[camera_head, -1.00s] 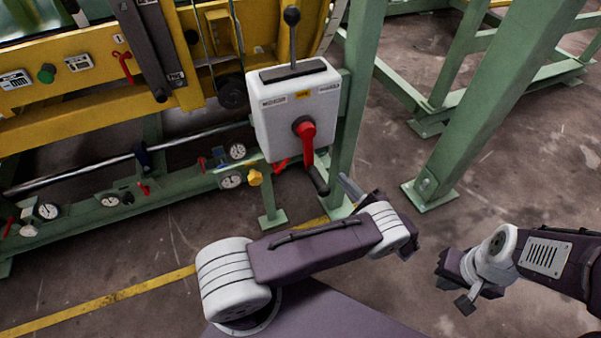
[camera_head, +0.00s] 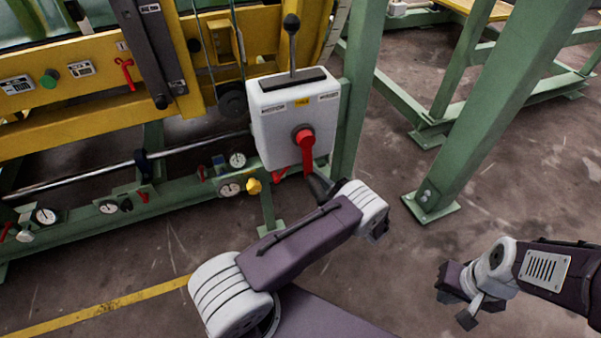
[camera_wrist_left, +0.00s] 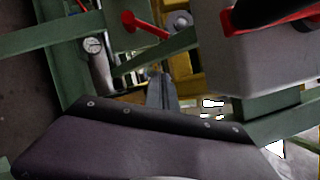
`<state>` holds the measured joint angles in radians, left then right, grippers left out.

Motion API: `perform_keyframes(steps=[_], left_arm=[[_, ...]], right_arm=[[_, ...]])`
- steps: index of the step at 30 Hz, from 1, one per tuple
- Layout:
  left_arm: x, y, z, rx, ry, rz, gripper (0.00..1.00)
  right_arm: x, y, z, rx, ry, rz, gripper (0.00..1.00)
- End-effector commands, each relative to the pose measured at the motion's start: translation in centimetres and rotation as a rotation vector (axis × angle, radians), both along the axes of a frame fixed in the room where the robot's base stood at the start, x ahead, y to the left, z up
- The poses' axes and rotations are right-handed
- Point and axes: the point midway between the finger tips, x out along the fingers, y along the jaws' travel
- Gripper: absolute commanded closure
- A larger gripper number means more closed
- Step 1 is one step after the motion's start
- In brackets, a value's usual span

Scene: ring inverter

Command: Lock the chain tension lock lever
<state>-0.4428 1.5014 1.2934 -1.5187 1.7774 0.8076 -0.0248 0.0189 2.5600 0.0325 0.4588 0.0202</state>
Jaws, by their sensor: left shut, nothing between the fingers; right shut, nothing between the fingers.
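The pictures do not label which lever is the chain tension lock lever. A red lever (camera_head: 307,146) with a black grip hangs down on the front of a light grey box (camera_head: 272,132); it also shows at the top right of the left wrist view (camera_wrist_left: 288,24). A smaller red lever (camera_wrist_left: 146,26) sits left of the box in that view. My right gripper (camera_head: 452,287) is shut and empty over open floor at the lower right.
A black-knobbed lever (camera_head: 292,45) stands on top of the box. Green posts (camera_head: 480,130) rise to the right. A green rail (camera_head: 80,225) with several gauges runs at the left, below a yellow beam (camera_head: 60,130).

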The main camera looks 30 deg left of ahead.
Motion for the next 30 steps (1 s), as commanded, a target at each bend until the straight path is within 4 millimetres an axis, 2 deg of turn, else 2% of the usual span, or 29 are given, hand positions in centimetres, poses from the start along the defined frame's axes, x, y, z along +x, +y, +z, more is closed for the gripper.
perform_keyframes(steps=[3,12,23,26,30], left_arm=[[0.7,2.4,0.2,-0.001,0.000,0.003,1.00],[-2.2,3.6,1.8,0.000,0.000,0.000,1.00],[-2.5,3.7,2.1,0.000,0.000,0.000,1.00],[-2.6,3.8,2.4,0.000,0.000,0.000,1.00],[-3.0,4.2,3.7,0.000,0.001,0.000,1.00]], right_arm=[[0.0,0.0,-1.1,0.000,0.000,0.000,1.00],[0.0,0.0,-1.5,0.000,0.000,0.000,1.00],[0.0,0.0,-1.5,0.000,0.000,0.000,1.00],[0.0,0.0,-1.1,0.000,0.000,0.000,1.00],[0.0,0.0,1.0,0.000,0.000,0.000,1.00]])
